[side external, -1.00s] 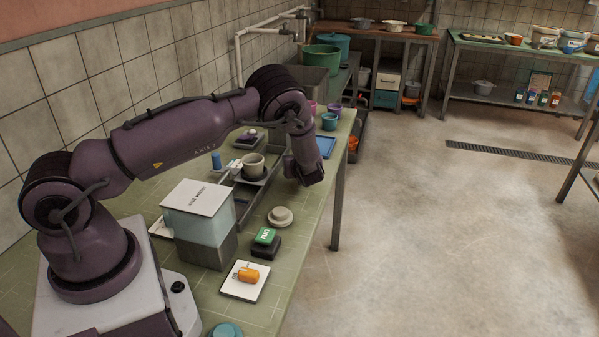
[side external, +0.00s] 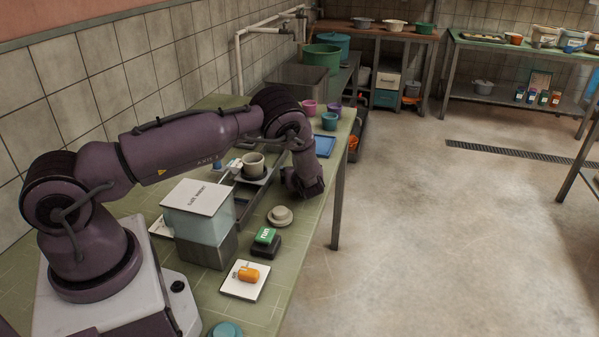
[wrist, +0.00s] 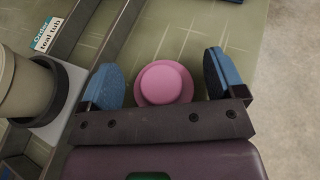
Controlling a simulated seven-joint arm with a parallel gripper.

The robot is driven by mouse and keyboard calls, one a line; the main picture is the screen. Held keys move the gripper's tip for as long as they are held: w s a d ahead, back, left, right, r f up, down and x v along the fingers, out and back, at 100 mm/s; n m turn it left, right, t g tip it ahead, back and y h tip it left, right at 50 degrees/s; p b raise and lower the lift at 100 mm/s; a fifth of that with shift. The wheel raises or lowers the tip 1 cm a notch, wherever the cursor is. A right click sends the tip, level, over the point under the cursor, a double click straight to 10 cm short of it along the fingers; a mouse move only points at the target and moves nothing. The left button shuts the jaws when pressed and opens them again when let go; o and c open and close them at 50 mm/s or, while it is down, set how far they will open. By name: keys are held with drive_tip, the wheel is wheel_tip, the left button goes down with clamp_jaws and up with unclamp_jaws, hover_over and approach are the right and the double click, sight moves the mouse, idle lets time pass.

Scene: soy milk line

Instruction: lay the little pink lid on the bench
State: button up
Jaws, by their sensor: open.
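The little pink lid (wrist: 166,83) is round with a raised middle. In the wrist view it appears to lie on the green tiled bench (wrist: 180,25), between my two blue fingertips. My gripper (wrist: 163,78) is open, with a gap on each side of the lid, wider on the right. The palm edge is close to the lid's lower rim. In the side view my gripper (side external: 305,188) is low over the bench near its right edge, and the lid cannot be made out there.
A beige cup (side external: 253,164) on a dark saucer stands close to the left of my gripper. A cream lidded piece (side external: 280,215) and a green-topped block (side external: 265,240) are nearer the camera. A blue tray (side external: 324,146) lies beyond. The bench's right edge is close.

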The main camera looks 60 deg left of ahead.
drive_tip(key=shift+r, duration=0.2)
drive_tip(key=v, duration=1.1)
drive_tip(key=shift+f, duration=0.1)
drive_tip(key=shift+s+d+r, duration=0.25)
drive_tip(key=shift+d+r, duration=0.15)
drive_tip(key=shift+d, duration=0.05)
drive_tip(key=s+d+r+n+g+h, duration=0.1)
drive_tip(key=s+d+r+n+h, duration=0.15)
drive_tip(key=r+n, duration=0.3)
drive_tip(key=s+d+r+n+g+h, duration=0.1)
drive_tip(key=s+r+n, duration=0.3)
drive_tip(key=r, duration=0.3)
drive_tip(key=s+d+r+n+g+h, duration=0.1)
drive_tip(key=s+r+n+h, duration=0.15)
drive_tip(key=r+n, duration=0.35)
drive_tip(key=s+d+r+n+t+h, duration=0.2)
drive_tip(key=s+d+r, duration=0.3)
drive_tip(key=s, duration=0.3)
drive_tip(key=s+d+r+n+t+h, duration=0.2)
drive_tip(key=s+d+r+n+h, duration=0.2)
drive_tip(key=s+d+r, duration=0.1)
drive_tip(key=s+d, duration=0.1)
drive_tip(key=s, duration=0.1)
drive_tip(key=shift+s+d+r+h, duration=0.3)
drive_tip(key=shift+s+d+r, duration=0.05)
drive_tip(key=shift+s, duration=0.05)
